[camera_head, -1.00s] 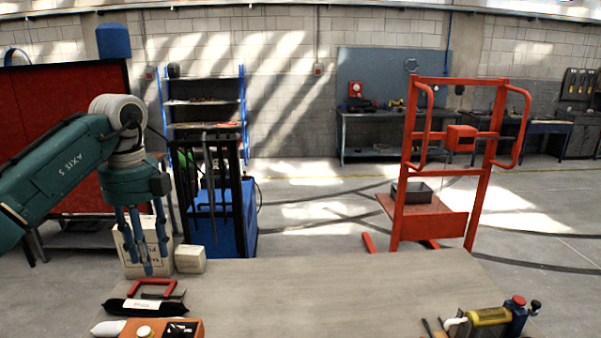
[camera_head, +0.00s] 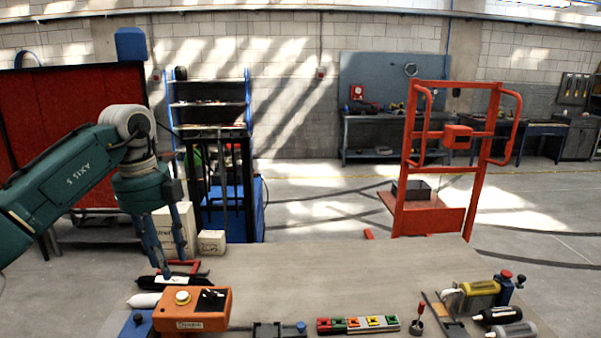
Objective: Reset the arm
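My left arm comes in from the left, dark green with a white joint. My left gripper (camera_head: 173,266) hangs down over the table's left back corner. Its blue-grey fingers are apart, with nothing seen between them. The fingertips are close above or behind a black and white tube-like item (camera_head: 172,282) and a red handle-like piece (camera_head: 184,267); I cannot tell whether they touch. My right arm and gripper are not in view.
The wooden table (camera_head: 320,275) is clear in its middle. An orange device (camera_head: 192,310) sits front left, a coloured strip (camera_head: 358,325) front centre, and a yellow-and-blue tool (camera_head: 482,292) at right. Cream boxes (camera_head: 211,242) and a red lift frame (camera_head: 436,160) stand behind.

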